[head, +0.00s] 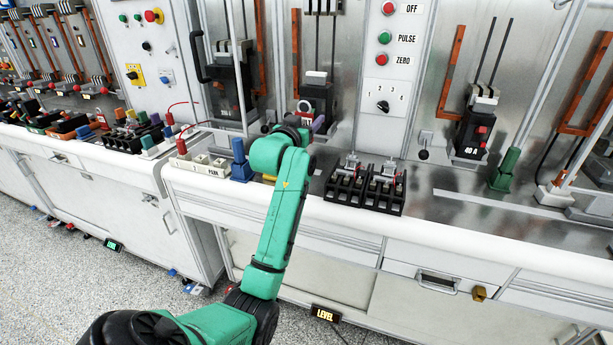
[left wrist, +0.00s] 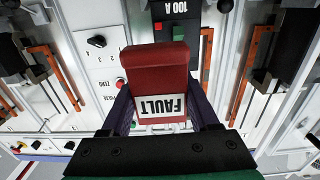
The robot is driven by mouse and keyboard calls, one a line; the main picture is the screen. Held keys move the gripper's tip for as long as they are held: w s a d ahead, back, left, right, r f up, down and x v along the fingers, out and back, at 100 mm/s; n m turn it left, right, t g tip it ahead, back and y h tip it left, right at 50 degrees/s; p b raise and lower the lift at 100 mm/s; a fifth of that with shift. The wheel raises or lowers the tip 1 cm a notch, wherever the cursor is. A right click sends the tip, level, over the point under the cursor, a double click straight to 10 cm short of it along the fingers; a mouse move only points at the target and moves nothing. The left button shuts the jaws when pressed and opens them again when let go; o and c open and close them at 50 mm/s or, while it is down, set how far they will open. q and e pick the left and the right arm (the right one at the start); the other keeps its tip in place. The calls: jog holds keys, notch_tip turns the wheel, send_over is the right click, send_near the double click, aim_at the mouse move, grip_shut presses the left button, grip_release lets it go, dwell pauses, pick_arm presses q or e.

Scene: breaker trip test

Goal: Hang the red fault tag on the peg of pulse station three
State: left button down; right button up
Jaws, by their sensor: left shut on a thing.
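The red fault tag (left wrist: 157,72) fills the middle of the left wrist view, with its white FAULT label upside down. My left gripper (left wrist: 160,115) is shut on it, a dark purple finger on each side. In the head view my left gripper (head: 311,122) is above the bench, in front of the middle breaker (head: 318,90), and the tag is mostly hidden there. In the left wrist view a breaker marked 100 A (left wrist: 178,28) is beyond the tag. I cannot make out the peg of station three. My right gripper is not in view.
A panel with OFF, PULSE and ZERO buttons and a selector knob (head: 383,106) stands right of my gripper. A black twin block (head: 366,187) sits on the bench front. A blue piece (head: 240,162) stands left of my arm. A 40 A breaker (head: 474,130) is farther right.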

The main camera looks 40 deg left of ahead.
pick_arm(q)
notch_tip(320, 180, down, 15)
jog(key=shift+r+p, duration=0.1)
jog(key=shift+p, duration=0.85)
jog(key=shift+s+f, duration=0.1)
jog(key=shift+f, duration=0.1)
jog(key=shift+c, duration=0.7)
grip_release()
jog(key=shift+f+b, duration=0.2)
jog(key=shift+b, duration=0.35)
jog(key=b+v, duration=0.3)
jog(key=v, duration=1.1)
jog(key=shift+s+r, duration=0.15)
jog(key=shift+s, duration=0.15)
